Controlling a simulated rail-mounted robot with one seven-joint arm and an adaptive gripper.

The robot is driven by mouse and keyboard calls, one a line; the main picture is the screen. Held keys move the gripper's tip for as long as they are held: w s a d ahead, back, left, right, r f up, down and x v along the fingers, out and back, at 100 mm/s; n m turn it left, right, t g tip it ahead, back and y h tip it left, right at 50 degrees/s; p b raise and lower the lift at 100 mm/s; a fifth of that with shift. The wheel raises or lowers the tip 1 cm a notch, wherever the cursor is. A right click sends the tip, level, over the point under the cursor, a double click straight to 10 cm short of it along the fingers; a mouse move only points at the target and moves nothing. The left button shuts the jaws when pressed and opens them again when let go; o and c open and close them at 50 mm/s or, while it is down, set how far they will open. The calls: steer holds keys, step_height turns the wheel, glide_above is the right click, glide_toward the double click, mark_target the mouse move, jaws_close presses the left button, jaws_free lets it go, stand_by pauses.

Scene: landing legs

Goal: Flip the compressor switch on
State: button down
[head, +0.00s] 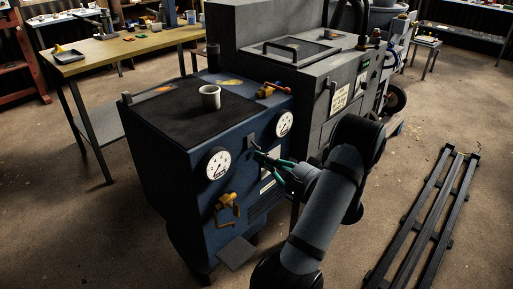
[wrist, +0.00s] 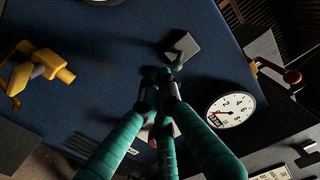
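The compressor is a dark blue cabinet (head: 185,200) with two round white gauges on its front face. Its switch, a small grey plate with a short lever, sits between the gauges in the head view (head: 250,143) and at upper centre in the wrist view (wrist: 181,48). My gripper (head: 259,155) has teal fingers with dark tips and reaches in from the right. In the wrist view its fingertips (wrist: 158,75) are drawn together right beside the switch lever, with nothing seen held. I cannot tell whether they touch the lever. The fingers hide part of the panel.
A gauge (wrist: 231,109) lies close to the fingers. A yellow valve (head: 228,208) sticks out low on the front, and an orange-handled valve (head: 272,90) is on top beside a white mug (head: 210,97). A grey machine (head: 335,85) stands behind; black rails (head: 430,225) lie on the floor.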

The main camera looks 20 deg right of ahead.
steer(key=shift+r, duration=0.2)
steer(key=r+b+v, duration=0.1)
steer(key=b+v, duration=0.1)
steer(key=v, duration=0.5)
stand_by(1.3)
steer(key=shift+r, duration=0.1)
steer(key=p+x, duration=0.3)
steer(key=x, duration=0.4)
